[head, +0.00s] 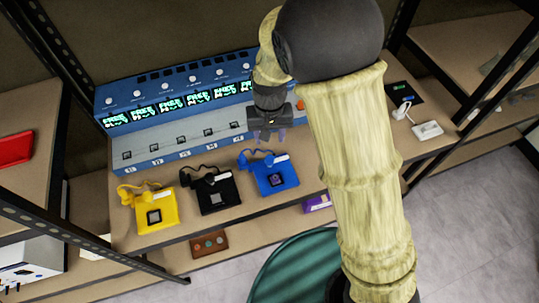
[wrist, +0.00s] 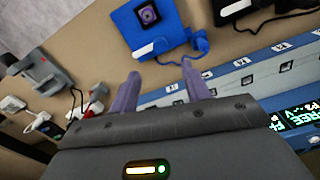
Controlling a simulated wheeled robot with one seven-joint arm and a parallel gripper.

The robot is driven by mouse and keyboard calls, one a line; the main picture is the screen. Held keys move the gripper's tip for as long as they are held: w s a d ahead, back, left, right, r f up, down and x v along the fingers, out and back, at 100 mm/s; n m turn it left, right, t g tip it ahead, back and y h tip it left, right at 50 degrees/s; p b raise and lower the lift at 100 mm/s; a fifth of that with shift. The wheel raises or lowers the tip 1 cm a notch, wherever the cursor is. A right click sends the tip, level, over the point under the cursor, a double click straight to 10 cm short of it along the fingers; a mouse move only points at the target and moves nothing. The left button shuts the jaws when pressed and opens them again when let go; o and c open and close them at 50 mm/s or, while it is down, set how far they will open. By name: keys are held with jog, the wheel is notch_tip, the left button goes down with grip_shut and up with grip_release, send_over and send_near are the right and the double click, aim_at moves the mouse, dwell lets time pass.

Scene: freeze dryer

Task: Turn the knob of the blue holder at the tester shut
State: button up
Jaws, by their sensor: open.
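The blue holder (head: 276,178) lies on the shelf in front of the tester, with a dark square in its middle and a white label. It also shows at the top of the wrist view (wrist: 165,25), where a round purple part sits in its square. A blue cable end (head: 252,157) lies at its back edge; I cannot make out the knob clearly. The blue tester (head: 180,108) has a row of lit displays and knobs. My gripper (head: 268,134) is above the shelf, just behind the blue holder and before the tester. In the wrist view its purple fingers (wrist: 162,85) are apart and empty.
A black holder (head: 216,193) and a yellow holder (head: 155,212) lie left of the blue one. White devices (head: 428,130) lie on the shelf at right. A purple box (head: 317,204) and a brown box (head: 209,244) are below the shelf's front edge.

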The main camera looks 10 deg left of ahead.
aim_at(270, 158)
notch_tip(270, 158, down, 11)
jog(key=shift+r, duration=0.1)
dwell(0.3)
jog(key=shift+c, duration=0.4)
jog(key=c, duration=0.9)
